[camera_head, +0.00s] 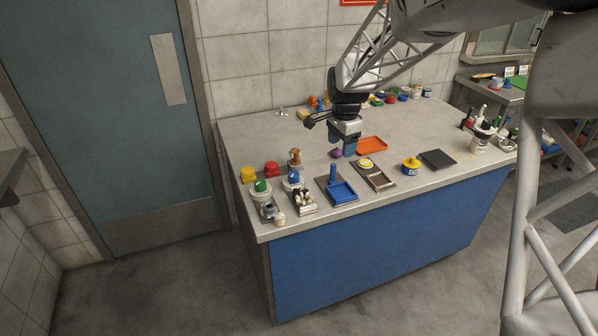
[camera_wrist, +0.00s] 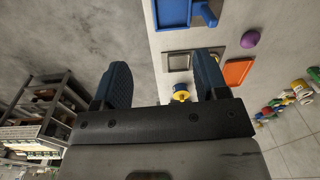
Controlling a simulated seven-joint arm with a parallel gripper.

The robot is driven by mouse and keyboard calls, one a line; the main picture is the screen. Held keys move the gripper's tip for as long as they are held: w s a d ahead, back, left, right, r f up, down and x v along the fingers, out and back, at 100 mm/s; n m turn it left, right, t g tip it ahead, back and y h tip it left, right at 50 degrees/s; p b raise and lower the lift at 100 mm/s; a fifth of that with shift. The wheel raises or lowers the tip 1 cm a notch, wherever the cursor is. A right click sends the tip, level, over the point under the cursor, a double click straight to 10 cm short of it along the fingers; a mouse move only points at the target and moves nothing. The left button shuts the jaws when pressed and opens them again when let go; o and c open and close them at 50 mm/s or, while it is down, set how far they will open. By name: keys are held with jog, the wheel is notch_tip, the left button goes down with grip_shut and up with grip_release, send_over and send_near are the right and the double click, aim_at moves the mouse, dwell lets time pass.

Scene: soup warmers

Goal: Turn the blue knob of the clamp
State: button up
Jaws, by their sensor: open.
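A small rounded blue knob (camera_head: 293,176) tops a pale base near the left front of the counter. It is too small to tell for sure that this is the clamp's knob. A blue device (camera_head: 343,190) with a flat tray and an upright post stands to its right; its tray shows in the wrist view (camera_wrist: 172,12) at the top. My gripper (camera_head: 349,149) is above the counter, right of the blue knob and apart from it. In the wrist view its fingers (camera_wrist: 162,80) are wide apart with nothing held between them. The blue knob is not seen there.
A brown board (camera_head: 379,181), a yellow-topped pot (camera_head: 411,167) and a dark pad (camera_head: 438,159) lie to the right. Several small items crowd the left corner. The counter's back left is mostly clear.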

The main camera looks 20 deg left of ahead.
jog(key=m, duration=0.2)
send_over(294, 174)
jog(key=shift+g, duration=0.3)
notch_tip(294, 174, down, 11)
jog(key=shift+a+f, duration=0.1)
jog(key=shift+f, duration=0.1)
jog(key=shift+f, duration=0.1)
jog(key=shift+f, duration=3.8)
jog(key=c, duration=0.9)
